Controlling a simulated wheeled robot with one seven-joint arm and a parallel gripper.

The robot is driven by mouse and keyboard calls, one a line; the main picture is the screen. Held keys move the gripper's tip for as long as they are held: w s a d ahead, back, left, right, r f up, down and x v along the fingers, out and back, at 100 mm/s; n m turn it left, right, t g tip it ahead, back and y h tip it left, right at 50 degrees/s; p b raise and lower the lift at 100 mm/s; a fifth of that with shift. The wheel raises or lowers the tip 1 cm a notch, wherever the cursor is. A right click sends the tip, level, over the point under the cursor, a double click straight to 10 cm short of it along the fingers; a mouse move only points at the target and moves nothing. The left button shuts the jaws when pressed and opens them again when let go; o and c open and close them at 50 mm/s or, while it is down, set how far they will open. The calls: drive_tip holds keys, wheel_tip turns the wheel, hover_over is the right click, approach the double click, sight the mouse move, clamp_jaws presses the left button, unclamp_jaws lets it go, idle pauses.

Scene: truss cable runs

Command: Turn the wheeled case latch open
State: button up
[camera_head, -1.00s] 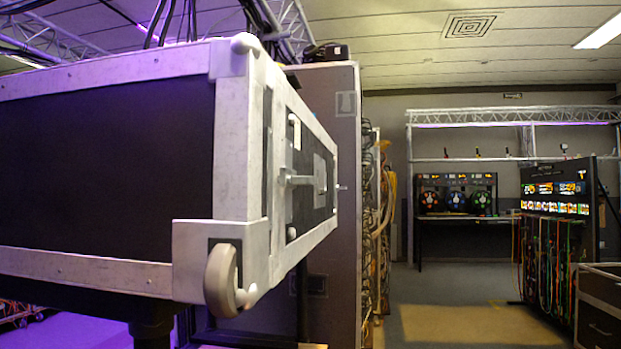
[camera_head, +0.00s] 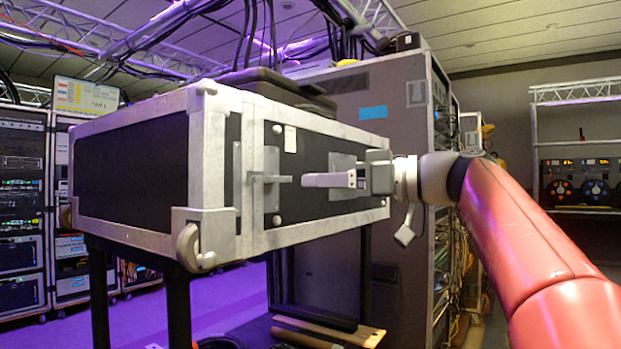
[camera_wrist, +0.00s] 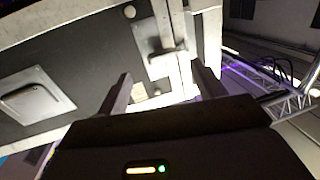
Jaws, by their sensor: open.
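The wheeled case (camera_head: 130,172) is black with pale metal edging and a wheel at its lower front corner. It rests on a dark stand. Its latch (camera_head: 270,178) is a grey plate with a protruding handle on the right-hand face, near the front edge. My gripper (camera_head: 304,181) comes in from the right, its fingers pointing at the latch. In the wrist view the latch (camera_wrist: 160,50) shows beyond and between the fingertips. The gripper (camera_wrist: 161,72) is open there, one finger on each side, with nothing held. Whether a finger touches the case is unclear.
A flat dark box (camera_head: 265,84) lies on top of the case. A tall grey rack (camera_head: 365,90) stands close behind it, and more equipment racks (camera_head: 22,200) stand at the left. A recessed handle plate (camera_wrist: 35,95) sits on the same face as the latch.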

sight(285, 178)
drive_tip(key=shift+r+p+x, duration=0.2)
drive_tip(key=shift+p+x, duration=0.3)
drive_tip(key=shift+x, duration=1.4)
drive_tip(key=shift+r+p+x, duration=0.25)
drive_tip(key=shift+p+x, duration=0.25)
drive_tip(key=shift+x, duration=1.4)
drive_tip(key=shift+s, duration=0.1)
drive_tip(key=c, duration=1)
